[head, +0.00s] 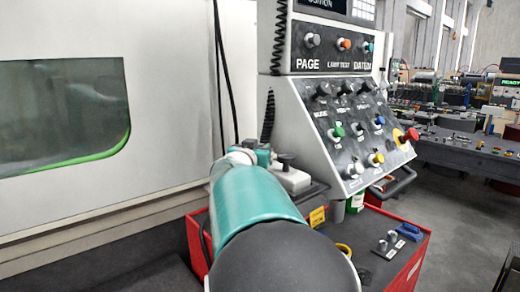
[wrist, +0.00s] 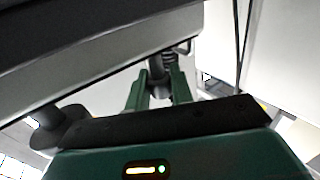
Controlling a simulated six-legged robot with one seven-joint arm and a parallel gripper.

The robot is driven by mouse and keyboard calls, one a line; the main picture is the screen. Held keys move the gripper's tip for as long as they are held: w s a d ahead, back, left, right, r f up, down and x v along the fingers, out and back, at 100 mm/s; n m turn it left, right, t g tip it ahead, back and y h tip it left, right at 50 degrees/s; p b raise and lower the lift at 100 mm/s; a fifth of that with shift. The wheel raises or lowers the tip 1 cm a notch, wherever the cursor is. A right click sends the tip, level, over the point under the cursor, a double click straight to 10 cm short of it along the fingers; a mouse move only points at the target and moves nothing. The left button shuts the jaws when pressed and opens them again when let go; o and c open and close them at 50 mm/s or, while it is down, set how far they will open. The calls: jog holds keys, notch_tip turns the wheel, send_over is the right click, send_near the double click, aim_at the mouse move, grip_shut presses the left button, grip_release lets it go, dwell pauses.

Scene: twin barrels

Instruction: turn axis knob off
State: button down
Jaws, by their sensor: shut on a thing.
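My gripper (head: 263,153) reaches forward to a pale grey box (head: 294,181) at the left foot of the control panel. In the wrist view its two green fingers (wrist: 158,78) are closed on a small dark knob (wrist: 157,92), which I take for the axis knob. In the head view my arm and fingers hide the held knob, and I cannot read its setting. A second black knob (head: 286,160) stands on the box, just right of my fingers.
The sloped control panel (head: 345,130) with several coloured knobs and a red button (head: 411,135) rises close on the right. A coiled black cable (head: 268,117) hangs behind my gripper. A red cart (head: 411,262) lies below. A white machine wall (head: 165,85) stands left.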

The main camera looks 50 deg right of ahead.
jog(key=c, duration=1.3)
grip_release()
jog(key=shift+o, duration=0.2)
jog(key=shift+a, duration=0.1)
jog(key=v, duration=1.3)
jog(key=shift+s+a, duration=0.15)
jog(key=shift+a, duration=0.15)
